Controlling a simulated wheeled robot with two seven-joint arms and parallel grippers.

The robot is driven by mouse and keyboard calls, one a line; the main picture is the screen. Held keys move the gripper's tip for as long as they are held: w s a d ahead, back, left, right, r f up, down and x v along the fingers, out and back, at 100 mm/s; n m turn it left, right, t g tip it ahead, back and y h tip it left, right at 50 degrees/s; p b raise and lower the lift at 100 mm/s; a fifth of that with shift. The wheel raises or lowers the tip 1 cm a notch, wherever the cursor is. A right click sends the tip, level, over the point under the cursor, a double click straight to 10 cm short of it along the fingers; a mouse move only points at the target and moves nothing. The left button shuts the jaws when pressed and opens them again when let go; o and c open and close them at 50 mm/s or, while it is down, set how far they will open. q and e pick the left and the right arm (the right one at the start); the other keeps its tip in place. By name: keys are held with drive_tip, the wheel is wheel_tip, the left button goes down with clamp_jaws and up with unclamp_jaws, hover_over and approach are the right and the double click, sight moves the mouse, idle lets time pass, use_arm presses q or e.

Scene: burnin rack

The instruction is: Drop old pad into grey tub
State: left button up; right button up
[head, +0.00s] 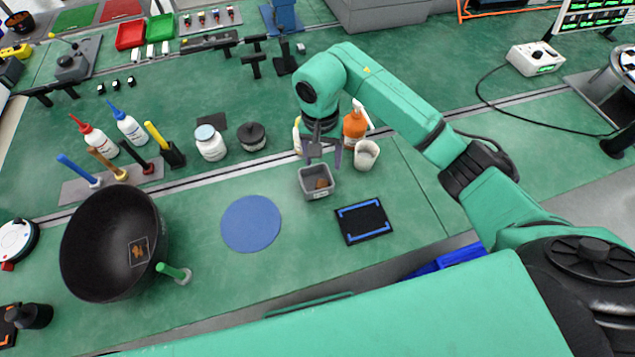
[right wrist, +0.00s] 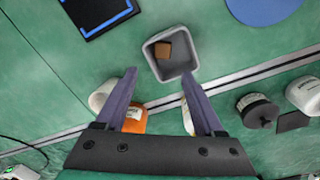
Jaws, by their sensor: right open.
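The grey tub (head: 316,193) stands on the green bench between the blue round mat and the black pad with blue corners. A small brown pad (head: 321,184) lies inside the tub; it also shows in the right wrist view (right wrist: 164,49), near one inner wall of the tub (right wrist: 186,66). My right gripper (head: 324,158) is above the far side of the tub. In the right wrist view its two fingers (right wrist: 158,85) are spread apart with nothing between them. My left gripper is not in view.
A blue round mat (head: 251,223) and a black pad with blue corners (head: 364,221) lie beside the tub. An orange bottle (head: 354,125) and a white cup (head: 366,155) stand close behind. A large black bowl (head: 100,240) stands at left.

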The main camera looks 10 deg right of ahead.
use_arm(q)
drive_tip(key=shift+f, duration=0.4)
use_arm(e)
wheel_tip(320, 180, up, 10)
drive_tip(key=shift+a, duration=0.25)
drive_tip(key=shift+w, duration=0.15)
